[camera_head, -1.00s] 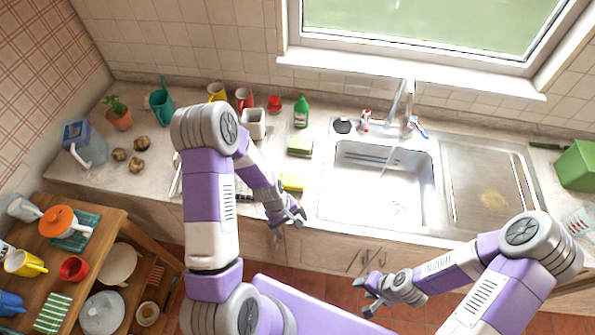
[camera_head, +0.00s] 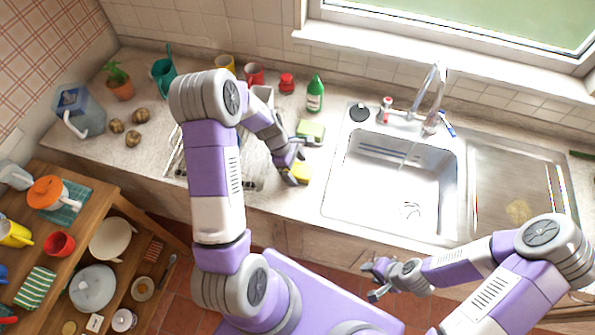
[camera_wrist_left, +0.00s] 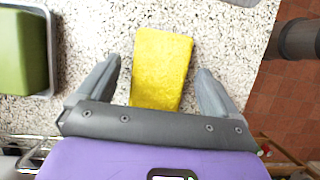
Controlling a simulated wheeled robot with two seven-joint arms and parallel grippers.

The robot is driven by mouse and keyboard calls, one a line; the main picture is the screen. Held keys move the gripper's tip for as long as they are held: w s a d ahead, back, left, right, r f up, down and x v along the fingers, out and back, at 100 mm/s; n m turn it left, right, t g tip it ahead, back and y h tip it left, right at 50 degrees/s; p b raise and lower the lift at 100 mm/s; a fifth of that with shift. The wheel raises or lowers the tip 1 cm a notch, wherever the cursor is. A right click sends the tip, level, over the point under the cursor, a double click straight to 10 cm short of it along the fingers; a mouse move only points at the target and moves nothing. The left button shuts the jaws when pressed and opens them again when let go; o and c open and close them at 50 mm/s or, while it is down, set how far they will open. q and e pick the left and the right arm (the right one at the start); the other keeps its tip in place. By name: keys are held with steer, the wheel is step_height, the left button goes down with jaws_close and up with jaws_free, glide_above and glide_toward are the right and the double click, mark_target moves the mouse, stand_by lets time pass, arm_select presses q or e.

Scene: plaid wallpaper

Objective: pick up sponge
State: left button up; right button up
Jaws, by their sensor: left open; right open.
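A yellow sponge (camera_head: 300,172) lies flat on the speckled counter near its front edge, left of the sink. In the left wrist view the sponge (camera_wrist_left: 161,68) extends between and beyond the two fingers. My left gripper (camera_head: 292,168) is open at the sponge, one finger on each side, with a gap to both. The gripper hides part of the sponge in the head view. My right gripper (camera_head: 373,279) is open and empty in front of the counter, below the sink.
A green block in a tray (camera_head: 311,130) stands just behind the sponge, and it also shows in the left wrist view (camera_wrist_left: 22,50). The sink (camera_head: 388,190) is to the right. A green bottle (camera_head: 315,94) stands behind. The dish rack is at the left.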

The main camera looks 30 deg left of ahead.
mark_target(297, 169)
arm_select(q)
steer(key=shift+w+d+f, duration=0.1)
steer(key=shift+d+f, duration=0.1)
steer(key=shift+f, duration=0.5)
steer(key=shift+f, duration=0.2)
steer(key=c, duration=1)
step_height(297, 169, up, 10)
steer(key=shift+r+p, duration=0.25)
steer(key=shift+p, duration=0.2)
